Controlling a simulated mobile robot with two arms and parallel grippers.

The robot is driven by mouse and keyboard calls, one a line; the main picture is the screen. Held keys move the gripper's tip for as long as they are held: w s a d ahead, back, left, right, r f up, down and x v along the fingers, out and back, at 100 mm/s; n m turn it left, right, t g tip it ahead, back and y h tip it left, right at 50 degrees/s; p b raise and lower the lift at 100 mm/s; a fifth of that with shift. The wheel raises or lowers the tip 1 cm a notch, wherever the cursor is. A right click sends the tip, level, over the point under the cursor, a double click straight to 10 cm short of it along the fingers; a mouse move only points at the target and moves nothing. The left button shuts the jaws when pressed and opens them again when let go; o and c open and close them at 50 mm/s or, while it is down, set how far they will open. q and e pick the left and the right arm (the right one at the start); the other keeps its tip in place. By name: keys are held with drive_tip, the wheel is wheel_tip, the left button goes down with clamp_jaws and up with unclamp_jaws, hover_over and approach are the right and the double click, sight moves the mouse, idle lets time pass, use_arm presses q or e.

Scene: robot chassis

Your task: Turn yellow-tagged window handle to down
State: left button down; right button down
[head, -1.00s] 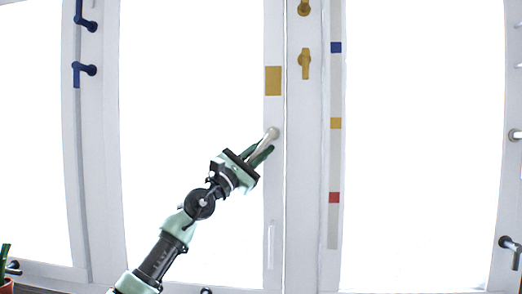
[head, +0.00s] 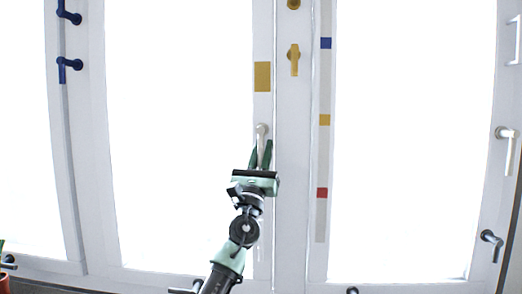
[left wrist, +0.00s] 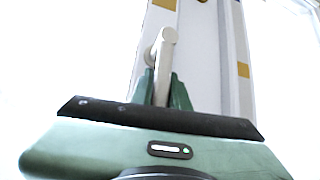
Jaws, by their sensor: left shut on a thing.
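The yellow tag (head: 262,76) is a flat rectangle on the white window frame. Just below it sits a pale window handle (head: 262,132), its pivot at the top and its lever pointing almost straight down. My left gripper (head: 260,152) is shut on the lever, coming from below, with green fingers on either side of it. In the left wrist view the pale handle (left wrist: 165,55) rises from between the fingers, and its lower end is hidden by the gripper. My right gripper is in neither view.
A yellow handle (head: 294,58) is on the neighbouring frame to the upper right. A strip with blue, yellow and red squares (head: 324,120) runs beside it. Blue handles (head: 70,66) are at the far left, and a white handle (head: 506,140) and grey handle (head: 492,242) at the right.

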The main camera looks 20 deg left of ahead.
sight(260, 161)
use_arm(q)
drive_tip(key=shift+s+r, duration=0.15)
drive_tip(key=shift+r, duration=0.15)
drive_tip(key=c, duration=1.4)
unclamp_jaws()
drive_tip(key=shift+o, duration=0.2)
drive_tip(key=shift+f, duration=0.1)
drive_tip(key=shift+f, duration=0.15)
drive_tip(key=v, duration=0.7)
drive_tip(key=shift+s+d+f+b, duration=0.1)
drive_tip(key=shift+s+f+b, duration=0.1)
drive_tip(key=shift+b, duration=0.15)
drive_tip(key=shift+w, duration=0.1)
